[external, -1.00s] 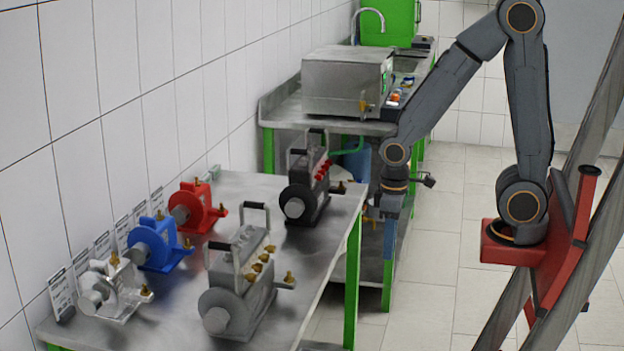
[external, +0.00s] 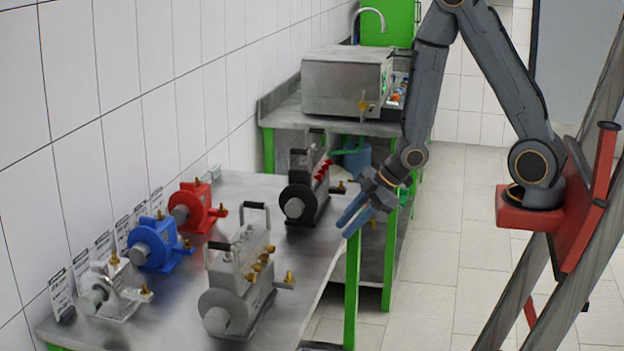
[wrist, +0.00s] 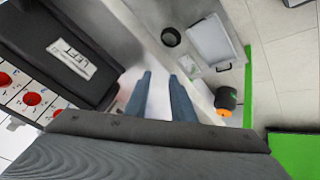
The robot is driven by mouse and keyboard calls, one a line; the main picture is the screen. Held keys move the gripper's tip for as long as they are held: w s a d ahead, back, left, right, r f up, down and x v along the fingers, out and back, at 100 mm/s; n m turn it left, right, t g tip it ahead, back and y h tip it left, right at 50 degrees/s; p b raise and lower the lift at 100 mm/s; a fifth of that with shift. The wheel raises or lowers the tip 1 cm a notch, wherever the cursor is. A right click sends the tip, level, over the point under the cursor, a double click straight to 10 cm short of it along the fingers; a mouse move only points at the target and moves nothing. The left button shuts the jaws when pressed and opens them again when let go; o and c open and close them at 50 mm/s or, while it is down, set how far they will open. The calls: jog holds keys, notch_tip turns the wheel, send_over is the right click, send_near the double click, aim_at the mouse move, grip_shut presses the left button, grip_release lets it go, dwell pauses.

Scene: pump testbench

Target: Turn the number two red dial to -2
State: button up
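The dark pump (external: 303,195) with a row of red dials (external: 321,169) stands near the far right edge of the steel table. The wrist view shows several round red dials (wrist: 32,98) on white plates at the left edge. Their numbers and pointer positions are too small to read, so I cannot tell which is number two. My gripper (external: 346,228) is at the table's right edge, to the right of this pump and apart from the dials. In the wrist view my gripper (wrist: 166,84) has its two blue fingers spread with nothing between them.
A grey pump with brass valves (external: 242,280) stands nearer the camera. Blue (external: 158,243), red (external: 196,207) and silver (external: 115,285) pumps line the wall side. A second bench with a steel box (external: 345,82) stands behind. The floor to the right is open.

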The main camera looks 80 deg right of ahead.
jog(key=m+t+h+p, duration=0.1)
jog(key=m+t+p, duration=0.1)
jog(key=m+t, duration=0.7)
send_near(322, 172)
jog(key=w+f+n+t+p, duration=0.1)
jog(key=w+f+n+p, duration=0.1)
jog(key=w, duration=0.5)
jog(key=shift+d+t, duration=0.3)
jog(key=shift+t, duration=0.1)
grip_shut()
